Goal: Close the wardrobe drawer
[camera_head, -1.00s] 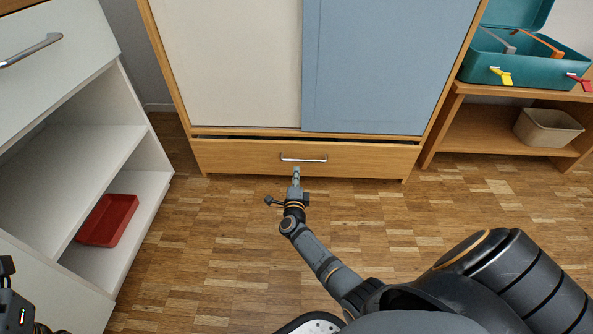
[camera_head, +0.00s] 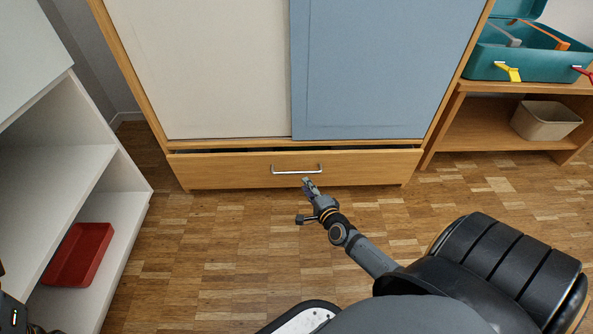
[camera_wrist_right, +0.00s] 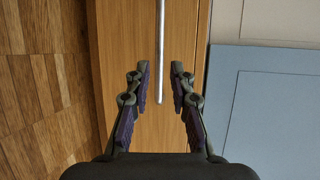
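The wardrobe drawer (camera_head: 230,172) is a wide light-wood front at the bottom of the wardrobe. It stands slightly open, with a dark gap along its top edge. Its silver bar handle (camera_head: 297,169) also shows in the right wrist view (camera_wrist_right: 160,45). My right gripper (camera_head: 307,182) is just in front of the handle, slightly right of its middle. In the right wrist view my right gripper (camera_wrist_right: 160,78) is open, and the handle's end shows between the fingertips. I cannot tell whether they touch it. My left gripper's fingers are not visible; only dark parts of my left arm show at the lower left edge.
The wardrobe has a cream sliding door (camera_head: 210,70) and a blue one (camera_head: 380,75). A white shelf unit (camera_head: 125,215) with a red tray (camera_head: 80,255) stands at left. A wooden shelf (camera_head: 480,125) with a teal toolbox (camera_head: 480,65) and beige bin (camera_head: 545,120) stands at right. The parquet floor (camera_head: 225,235) before the drawer is clear.

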